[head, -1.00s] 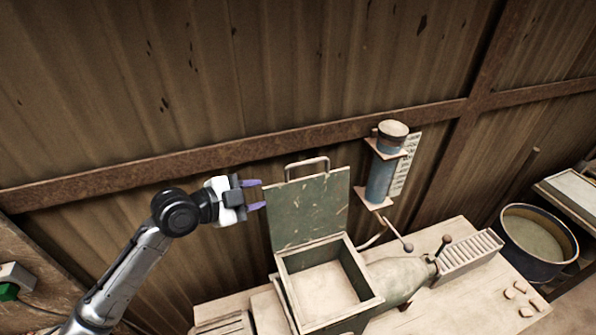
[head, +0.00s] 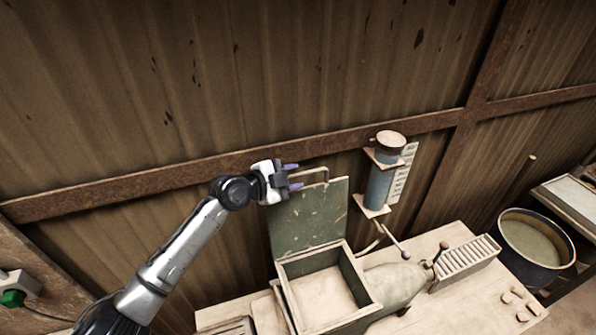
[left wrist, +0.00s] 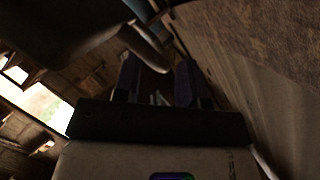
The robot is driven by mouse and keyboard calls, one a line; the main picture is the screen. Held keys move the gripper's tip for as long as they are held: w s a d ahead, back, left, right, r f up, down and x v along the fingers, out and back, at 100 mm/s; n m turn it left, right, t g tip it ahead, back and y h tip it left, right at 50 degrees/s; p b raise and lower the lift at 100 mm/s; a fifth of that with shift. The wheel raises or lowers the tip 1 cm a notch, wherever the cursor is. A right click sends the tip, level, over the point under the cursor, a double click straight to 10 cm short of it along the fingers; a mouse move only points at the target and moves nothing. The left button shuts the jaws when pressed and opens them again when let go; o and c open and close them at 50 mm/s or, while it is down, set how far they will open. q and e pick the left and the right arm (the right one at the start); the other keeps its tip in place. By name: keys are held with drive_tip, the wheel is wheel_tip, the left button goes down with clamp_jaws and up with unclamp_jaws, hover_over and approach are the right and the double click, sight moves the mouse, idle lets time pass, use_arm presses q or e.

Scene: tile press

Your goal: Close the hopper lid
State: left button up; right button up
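The hopper lid (head: 309,216) is a worn green panel standing upright at the back of the open square hopper (head: 370,304). Its metal handle (head: 322,171) is on the top edge. My left gripper (head: 293,177) is at the lid's upper left corner, beside the handle, with its two purple fingers apart and pointing right. Whether a finger touches the handle I cannot tell. In the left wrist view the fingers (left wrist: 158,82) are dark and spread, with nothing clear between them. My right gripper is in neither view.
A blue cylinder (head: 379,186) is mounted on the wall right of the lid. Below it are levers (head: 396,243) and a slatted rack (head: 466,263) on the bench. A round tub (head: 571,257) stands at the right. The corrugated wall (head: 180,90) is close behind the lid.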

use_arm(q)
drive_tip(key=shift+x, duration=1)
clamp_jaws()
